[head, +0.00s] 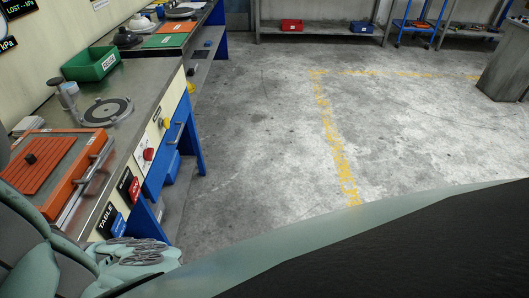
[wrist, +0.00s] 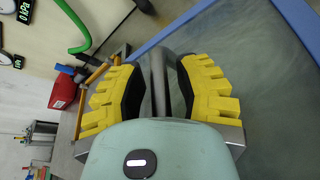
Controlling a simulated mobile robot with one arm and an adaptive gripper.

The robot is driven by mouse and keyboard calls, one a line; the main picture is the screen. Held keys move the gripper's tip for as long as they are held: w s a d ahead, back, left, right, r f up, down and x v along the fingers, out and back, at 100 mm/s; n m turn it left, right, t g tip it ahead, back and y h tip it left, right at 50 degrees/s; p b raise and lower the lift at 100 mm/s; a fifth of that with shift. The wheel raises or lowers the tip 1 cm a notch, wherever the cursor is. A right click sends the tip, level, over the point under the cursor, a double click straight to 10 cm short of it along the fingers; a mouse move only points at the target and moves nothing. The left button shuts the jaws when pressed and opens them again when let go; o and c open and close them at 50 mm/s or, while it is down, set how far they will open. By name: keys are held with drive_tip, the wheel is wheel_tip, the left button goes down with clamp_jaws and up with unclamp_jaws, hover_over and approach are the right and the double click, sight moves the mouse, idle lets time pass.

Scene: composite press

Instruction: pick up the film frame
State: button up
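My gripper (wrist: 160,85) shows in the wrist view, with yellow-blocked fingers standing apart. A narrow grey bar (wrist: 158,70) stands in the gap between them; I cannot tell what it belongs to, and it does not look clamped. In the head view, my arm's end is at the lower left, beside the bench front. No film frame is clearly recognisable. An orange rectangular frame-like piece (head: 62,165) with a ribbed orange panel, a black knob and a metal bar along its right side lies on the near bench; I cannot tell whether it is the film frame.
The metal bench (head: 140,80) runs along the left wall, with a round plate (head: 108,110) and a green bin (head: 91,63) on it. The concrete floor (head: 260,120) right of the bench is clear.

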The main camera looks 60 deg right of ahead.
clamp_jaws()
idle(0.7)
